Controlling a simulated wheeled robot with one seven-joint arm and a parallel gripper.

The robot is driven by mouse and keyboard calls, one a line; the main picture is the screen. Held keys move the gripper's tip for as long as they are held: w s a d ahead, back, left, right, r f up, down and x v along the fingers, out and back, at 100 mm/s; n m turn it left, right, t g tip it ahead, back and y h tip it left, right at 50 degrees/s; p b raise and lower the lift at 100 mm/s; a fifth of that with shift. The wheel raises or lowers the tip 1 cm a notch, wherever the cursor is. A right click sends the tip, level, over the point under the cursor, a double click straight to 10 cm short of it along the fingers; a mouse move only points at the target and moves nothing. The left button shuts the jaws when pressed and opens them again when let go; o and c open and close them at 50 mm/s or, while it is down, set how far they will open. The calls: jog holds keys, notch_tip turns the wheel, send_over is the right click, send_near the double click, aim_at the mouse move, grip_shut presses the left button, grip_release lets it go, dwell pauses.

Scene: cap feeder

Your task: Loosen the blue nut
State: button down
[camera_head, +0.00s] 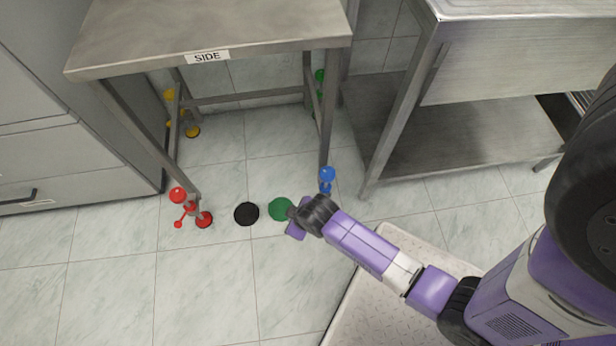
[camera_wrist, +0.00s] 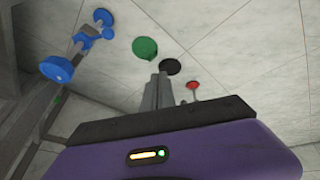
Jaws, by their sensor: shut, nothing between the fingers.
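The blue fittings stand at the near right leg of the SIDE table. In the wrist view a large blue disc (camera_wrist: 57,68), a middle blue piece with a short side knob that looks like the blue nut (camera_wrist: 86,38), and a blue foot (camera_wrist: 104,16) show in a row. In the head view the blue disc (camera_head: 327,174) is clear, and the lower blue parts are small. My gripper (camera_head: 292,213) is low over the floor, left of and nearer than the blue fittings. Its fingers (camera_wrist: 160,82) are shut, empty and apart from the blue parts.
A green disc (camera_head: 280,209) and a black disc (camera_head: 246,214) lie on the floor beside my gripper. Red fittings (camera_head: 190,208) stand at the near left leg of the SIDE table (camera_head: 210,45). A steel bench (camera_head: 450,125) stands to the right.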

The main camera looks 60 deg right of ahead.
aim_at(322, 196)
jog(key=w+d+f+g+b, duration=0.3)
jog(key=w+d+f+b, duration=0.3)
jog(key=f, duration=0.3)
jog(key=w+d+r+g+b, duration=0.1)
jog(key=w+d+g+b, duration=0.2)
jog(key=d, duration=0.4)
jog(key=shift+g+y+b, duration=0.4)
jog(key=shift+g+b, duration=0.2)
jog(key=shift+b, duration=0.65)
jog(key=s+f+b, duration=0.6)
jog(key=f, duration=0.2)
jog(key=shift+s+d+f, duration=0.15)
jog(key=shift+d+f, duration=0.05)
jog(key=shift+f, duration=0.2)
jog(key=shift+s+r, duration=0.1)
